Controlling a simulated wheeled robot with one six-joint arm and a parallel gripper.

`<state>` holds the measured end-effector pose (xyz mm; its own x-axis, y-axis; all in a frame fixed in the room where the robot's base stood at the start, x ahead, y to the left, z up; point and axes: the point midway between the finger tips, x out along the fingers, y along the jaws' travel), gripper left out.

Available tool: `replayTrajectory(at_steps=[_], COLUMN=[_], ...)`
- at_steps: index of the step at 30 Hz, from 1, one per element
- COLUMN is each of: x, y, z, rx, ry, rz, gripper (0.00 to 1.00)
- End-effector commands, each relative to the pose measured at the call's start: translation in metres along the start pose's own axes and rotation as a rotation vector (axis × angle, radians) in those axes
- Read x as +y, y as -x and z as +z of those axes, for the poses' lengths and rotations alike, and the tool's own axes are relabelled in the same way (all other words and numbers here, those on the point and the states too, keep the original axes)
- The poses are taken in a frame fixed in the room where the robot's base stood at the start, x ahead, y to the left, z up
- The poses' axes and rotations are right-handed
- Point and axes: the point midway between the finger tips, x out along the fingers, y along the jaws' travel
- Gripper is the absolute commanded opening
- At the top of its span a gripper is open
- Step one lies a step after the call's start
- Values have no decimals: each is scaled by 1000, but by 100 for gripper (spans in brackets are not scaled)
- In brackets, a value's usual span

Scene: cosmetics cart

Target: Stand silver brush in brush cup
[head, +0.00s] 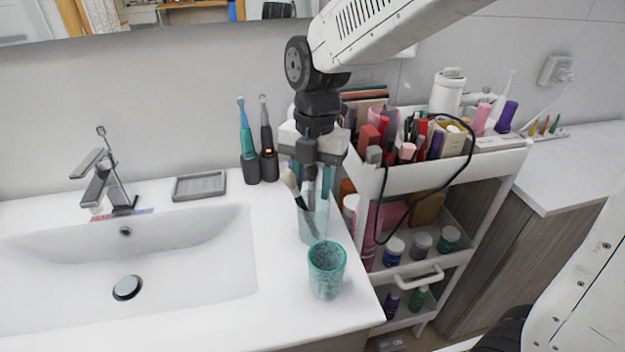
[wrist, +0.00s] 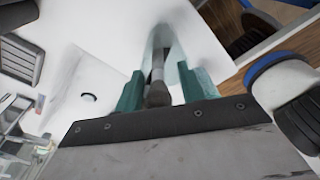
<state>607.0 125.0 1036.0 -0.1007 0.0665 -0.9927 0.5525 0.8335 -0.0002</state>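A clear, bluish glass brush cup (head: 313,226) stands upright on the counter, right of the sink. A brush with cream bristles (head: 291,183) and a dark handle leans in it to the left. A greyish, silver-looking brush (head: 310,178) stands in the cup, bristles up, between my gripper's fingers. My gripper (head: 311,182) points down just above the cup. In the wrist view, its teal fingers (wrist: 163,88) stand apart with a gap on both sides of the silver brush (wrist: 157,88), so it is open. The cup (wrist: 166,42) shows beyond the fingertips.
A teal speckled tumbler (head: 326,272) stands in front of the cup near the counter edge. Two electric toothbrushes (head: 247,145) stand behind left. A white cosmetics cart (head: 455,172), full of bottles, is close on the right. The sink (head: 130,260) lies left.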

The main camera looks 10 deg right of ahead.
Motion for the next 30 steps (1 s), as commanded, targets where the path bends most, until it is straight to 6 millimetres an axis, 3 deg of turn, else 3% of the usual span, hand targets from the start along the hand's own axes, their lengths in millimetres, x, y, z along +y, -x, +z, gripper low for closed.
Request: replayTrajectory(at_steps=[5, 18, 26, 30], x=[0, 2, 0, -21], y=[9, 73, 79, 85], z=[0, 4, 4, 1], rx=[-2, -2, -2, -16], ry=[0, 0, -18, -192], rz=[3, 2, 1, 13], gripper=[39, 39, 39, 39])
